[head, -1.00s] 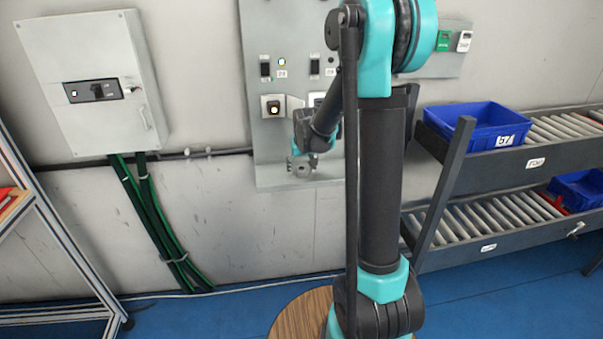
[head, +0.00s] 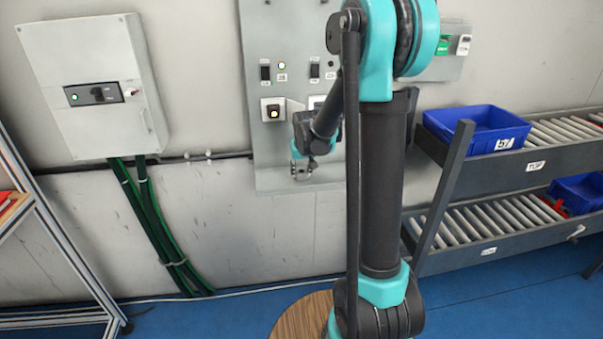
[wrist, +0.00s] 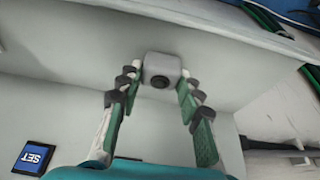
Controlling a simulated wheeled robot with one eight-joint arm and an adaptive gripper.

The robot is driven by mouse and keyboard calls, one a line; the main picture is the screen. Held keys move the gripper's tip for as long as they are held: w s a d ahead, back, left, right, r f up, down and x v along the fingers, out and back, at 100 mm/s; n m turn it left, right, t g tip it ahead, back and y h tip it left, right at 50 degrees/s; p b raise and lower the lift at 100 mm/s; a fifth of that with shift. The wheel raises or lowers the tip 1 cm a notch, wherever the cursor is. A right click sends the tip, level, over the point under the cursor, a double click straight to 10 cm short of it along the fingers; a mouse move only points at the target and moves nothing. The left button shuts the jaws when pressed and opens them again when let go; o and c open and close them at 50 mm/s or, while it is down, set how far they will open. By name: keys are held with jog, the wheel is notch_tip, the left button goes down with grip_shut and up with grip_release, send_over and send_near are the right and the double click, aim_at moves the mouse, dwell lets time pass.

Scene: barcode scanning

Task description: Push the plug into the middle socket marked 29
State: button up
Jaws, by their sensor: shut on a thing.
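My gripper (head: 303,173) is low in front of the grey wall panel (head: 270,180) in the head view, small and partly dark. In the wrist view my gripper (wrist: 160,84) has its two green-lined fingers on either side of a small light grey block with a dark round centre, which I take to be the plug (wrist: 162,66). The fingertips are shut on it. A socket with a dark insert (head: 272,110) is at the panel's left. A white socket plate (head: 317,101) to its right is partly covered by my arm. I cannot read a 29.
Dark switches (head: 265,73) sit above the sockets. A grey box (head: 95,85) with green cables is on the wall at left. Roller shelves (head: 500,169) with blue bins (head: 477,128) stand at right. A SET label (wrist: 34,157) shows in the wrist view.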

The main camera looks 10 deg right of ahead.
aim_at(302, 172)
jog(key=shift+s+r, duration=0.15)
jog(key=shift+r, duration=0.1)
notch_tip(302, 172, up, 6)
jog(key=shift+f, duration=0.15)
jog(key=shift+s+r, duration=0.25)
jog(key=shift+s, duration=0.3)
jog(key=s, duration=1.8)
jog(key=shift+s, duration=0.2)
